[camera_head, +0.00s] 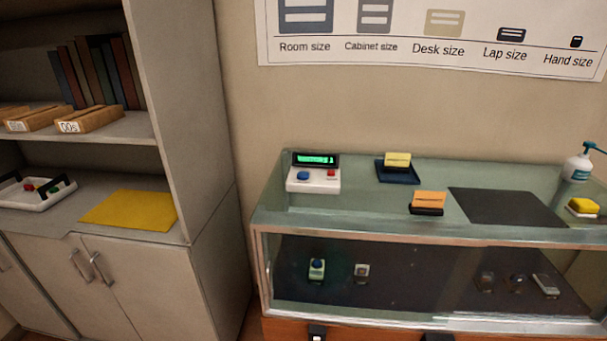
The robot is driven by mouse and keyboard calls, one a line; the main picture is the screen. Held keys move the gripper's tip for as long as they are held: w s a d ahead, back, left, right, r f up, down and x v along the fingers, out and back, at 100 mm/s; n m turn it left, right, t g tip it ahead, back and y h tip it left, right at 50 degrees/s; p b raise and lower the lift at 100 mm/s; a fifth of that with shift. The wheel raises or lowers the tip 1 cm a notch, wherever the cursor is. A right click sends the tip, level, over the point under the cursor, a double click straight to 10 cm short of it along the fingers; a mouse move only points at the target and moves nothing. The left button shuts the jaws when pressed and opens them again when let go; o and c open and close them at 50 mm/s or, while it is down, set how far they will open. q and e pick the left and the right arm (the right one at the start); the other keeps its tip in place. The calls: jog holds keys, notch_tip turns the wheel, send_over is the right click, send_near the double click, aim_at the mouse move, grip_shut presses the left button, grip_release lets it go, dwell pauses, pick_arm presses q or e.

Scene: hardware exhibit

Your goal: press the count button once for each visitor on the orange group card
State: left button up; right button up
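A white counter device (313,181) stands on the left end of the glass display case's top. It has a lit green display (315,159), a blue button (303,175) and a smaller red button (331,173). No label showing which is the count button is readable. The orange group card (429,198) stands in a black holder near the middle of the case top. No visitor marks can be read on it at this size. Neither of my grippers can be made out in the head view.
A yellow card (397,160) stands on a dark blue tray (398,175) behind the orange card. Small devices lie inside the glass case (420,234). A shelf unit (203,130) stands left.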

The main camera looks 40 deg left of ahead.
pick_arm(q)
grip_shut()
dwell(1.4)
